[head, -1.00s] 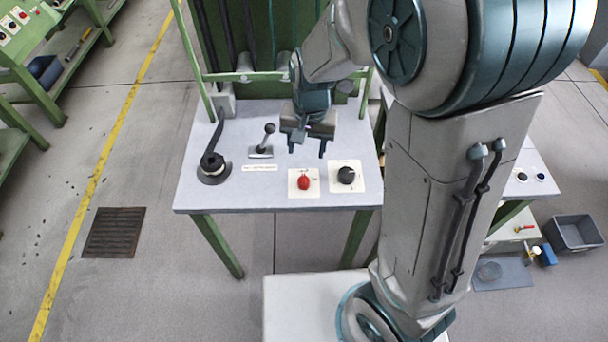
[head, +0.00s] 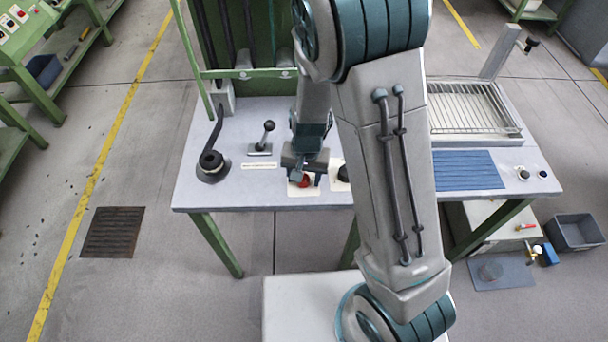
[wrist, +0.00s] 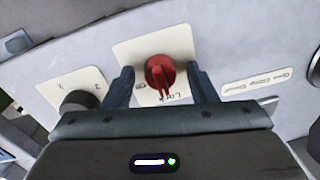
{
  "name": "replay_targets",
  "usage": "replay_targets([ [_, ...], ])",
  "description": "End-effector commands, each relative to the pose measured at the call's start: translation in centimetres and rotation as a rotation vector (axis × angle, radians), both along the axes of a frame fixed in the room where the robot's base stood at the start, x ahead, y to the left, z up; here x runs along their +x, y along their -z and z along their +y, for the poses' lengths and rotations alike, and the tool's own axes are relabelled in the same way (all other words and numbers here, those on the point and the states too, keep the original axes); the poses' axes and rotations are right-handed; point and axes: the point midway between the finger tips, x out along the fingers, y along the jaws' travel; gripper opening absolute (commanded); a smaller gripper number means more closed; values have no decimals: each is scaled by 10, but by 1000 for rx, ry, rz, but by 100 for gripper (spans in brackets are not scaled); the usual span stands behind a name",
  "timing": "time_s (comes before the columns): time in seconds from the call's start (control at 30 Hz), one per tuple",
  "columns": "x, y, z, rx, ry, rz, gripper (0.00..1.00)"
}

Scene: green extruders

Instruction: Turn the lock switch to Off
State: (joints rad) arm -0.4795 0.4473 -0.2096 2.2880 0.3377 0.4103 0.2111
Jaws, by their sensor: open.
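The lock switch (head: 304,181) is a red knob on a cream plate at the front of the grey table. In the wrist view the red knob (wrist: 160,73) sits near the middle, above lettering that seems to read "Lock", upside down. My gripper (head: 305,177) is open over it. In the wrist view one finger is to the left of the knob and one to the right, with gaps on both sides. Whether the fingertips are level with the knob I cannot tell.
A black knob (head: 343,173) on its own plate is close by, partly behind my arm; it also shows in the wrist view (wrist: 80,99). A small lever (head: 264,139) and a larger black handle (head: 211,160) stand to the left. A wire rack (head: 470,108) is at right.

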Motion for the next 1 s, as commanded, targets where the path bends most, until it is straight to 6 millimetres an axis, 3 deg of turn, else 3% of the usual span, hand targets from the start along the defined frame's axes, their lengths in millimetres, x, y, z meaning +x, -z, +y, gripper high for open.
replay_targets([
  [0.13, 0, 0, 0, 0, 0, 0, 52],
  [0.17, 0, 0, 0, 0, 0, 0, 46],
  [0.3, 0, 0, 0, 0, 0, 0, 7],
  [0.67, 0, -1, 0, 0, 35, 0, 7],
  [1.0, 0, -3, 1, 0, 252, 0, 7],
])
